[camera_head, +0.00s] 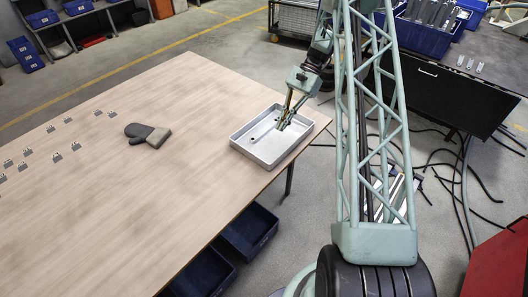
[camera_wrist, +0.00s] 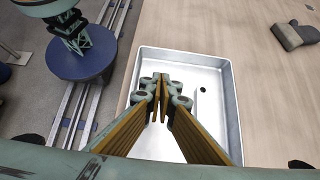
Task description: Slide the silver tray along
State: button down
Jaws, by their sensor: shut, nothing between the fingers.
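The silver tray (camera_head: 262,158) is a shallow rectangular metal pan near the right edge of the wooden table. It is empty apart from a small dark hole in its floor. In the wrist view the tray (camera_wrist: 222,115) lies below the fingers, with its raised walls showing. My gripper (camera_head: 282,124) points down over the inside of the tray, toward its right part. In the wrist view my gripper (camera_wrist: 162,85) is shut and empty, its fingertips together. I cannot tell whether the tips touch the tray floor.
A dark grey mitt (camera_head: 147,133) lies on the wooden table (camera_head: 120,220) left of the tray. Several small metal brackets (camera_head: 56,157) stand farther left. The table between mitt and tray is clear. Blue bins (camera_head: 250,230) sit beneath the table's edge.

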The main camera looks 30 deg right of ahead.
aim_at(260, 160)
dwell(0.4)
jog(key=b+x, duration=0.1)
jog(key=x, duration=0.9)
jog(key=shift+b, duration=0.3)
jog(key=a, duration=0.1)
jog(key=s+a, duration=0.1)
jog(key=shift+a, duration=0.3)
jog(key=shift+s+a+b, duration=0.15)
jog(key=shift+a+b, duration=0.2)
jog(key=shift+a, duration=0.3)
